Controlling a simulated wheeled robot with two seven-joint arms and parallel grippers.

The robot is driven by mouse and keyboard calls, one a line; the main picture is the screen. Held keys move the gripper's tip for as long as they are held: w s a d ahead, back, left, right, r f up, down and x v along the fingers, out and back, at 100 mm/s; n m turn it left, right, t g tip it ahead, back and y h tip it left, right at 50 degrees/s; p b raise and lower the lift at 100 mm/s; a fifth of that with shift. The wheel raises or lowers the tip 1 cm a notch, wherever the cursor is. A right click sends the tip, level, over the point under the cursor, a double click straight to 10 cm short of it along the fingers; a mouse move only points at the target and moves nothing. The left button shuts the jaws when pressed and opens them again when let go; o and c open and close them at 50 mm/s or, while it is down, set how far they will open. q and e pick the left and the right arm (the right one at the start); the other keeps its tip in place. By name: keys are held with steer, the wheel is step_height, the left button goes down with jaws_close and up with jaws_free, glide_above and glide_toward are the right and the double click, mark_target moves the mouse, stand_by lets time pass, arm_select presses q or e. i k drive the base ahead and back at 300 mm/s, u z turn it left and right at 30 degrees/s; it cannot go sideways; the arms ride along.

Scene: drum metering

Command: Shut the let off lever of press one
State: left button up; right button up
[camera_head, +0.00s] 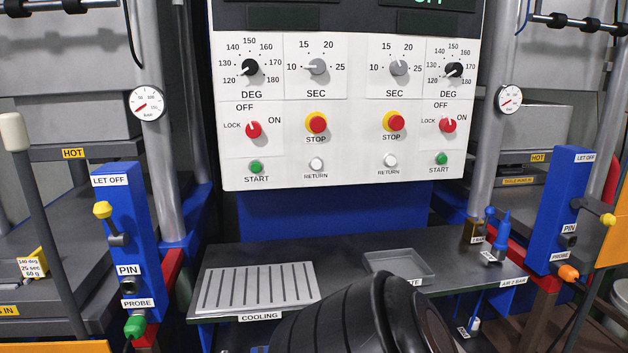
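Two blue posts carry LET OFF labels, and no label I can read says which press is one. On the left blue post (128,190), the let off lever has a yellow knob (103,209) standing up above its dark pivot, leaning slightly left. On the right blue post (562,195), the other let off lever ends in a yellow knob (607,220) that sticks out to the right. Neither gripper shows. A black rounded part, seemingly of my own arm, fills the bottom middle. Nothing touches either lever.
A control panel (340,180) with dials, red stops and switches hangs in the middle. Below it is a dark bench with a ribbed cooling rack (258,287) and a shallow tray (400,264). Green (135,326) and orange (568,272) probe plugs sit below the levers. HOT labels mark both presses.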

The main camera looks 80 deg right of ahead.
mark_target(607, 220)
steer(key=z, duration=1.9)
steer(key=k, duration=0.4)
steer(key=z, duration=1.95)
